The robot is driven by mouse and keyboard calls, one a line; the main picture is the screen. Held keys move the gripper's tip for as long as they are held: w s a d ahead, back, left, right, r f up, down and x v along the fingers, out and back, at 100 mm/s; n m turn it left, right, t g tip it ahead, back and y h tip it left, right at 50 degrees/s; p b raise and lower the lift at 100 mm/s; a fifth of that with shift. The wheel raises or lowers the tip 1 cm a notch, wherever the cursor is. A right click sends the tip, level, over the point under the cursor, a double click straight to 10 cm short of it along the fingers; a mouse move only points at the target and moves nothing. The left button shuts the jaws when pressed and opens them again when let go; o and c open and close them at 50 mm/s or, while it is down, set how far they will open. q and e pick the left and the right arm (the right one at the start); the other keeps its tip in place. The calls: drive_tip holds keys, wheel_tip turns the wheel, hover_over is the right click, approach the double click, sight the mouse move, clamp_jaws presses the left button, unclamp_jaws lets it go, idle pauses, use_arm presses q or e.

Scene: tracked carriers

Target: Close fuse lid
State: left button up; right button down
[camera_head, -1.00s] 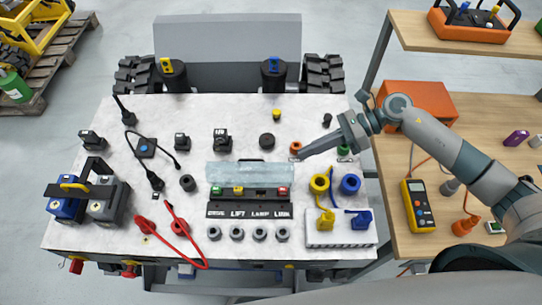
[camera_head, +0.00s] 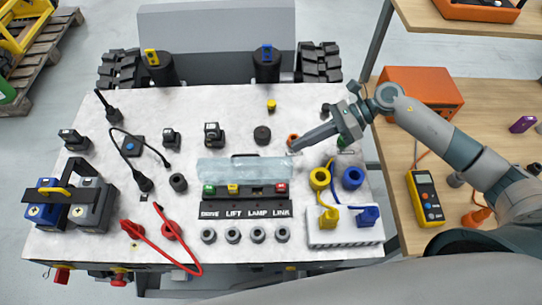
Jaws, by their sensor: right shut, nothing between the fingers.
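The fuse lid (camera_head: 245,170) is a pale, see-through panel at the middle of the white table. It stands tilted up behind the fuse row, with a dark handle at its far edge. The fuse box (camera_head: 244,210) in front carries green, yellow and red fuses (camera_head: 281,188) and the labels DRIVE, LIFT, LAMP, LINK. My right gripper (camera_head: 296,148) is shut and empty. Its fingertips point left, close to the right end of the lid; I cannot tell whether they touch it. My left gripper is not in view.
A white block with yellow and blue plugs (camera_head: 345,232) stands right of the fuse box. A red cable (camera_head: 165,240) lies at the left. Black plugs and sockets (camera_head: 214,135) stand behind the lid. A wooden bench with a yellow meter (camera_head: 425,198) is at the right.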

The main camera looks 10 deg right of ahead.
sight(270, 159)
drive_tip(key=shift+a, duration=0.1)
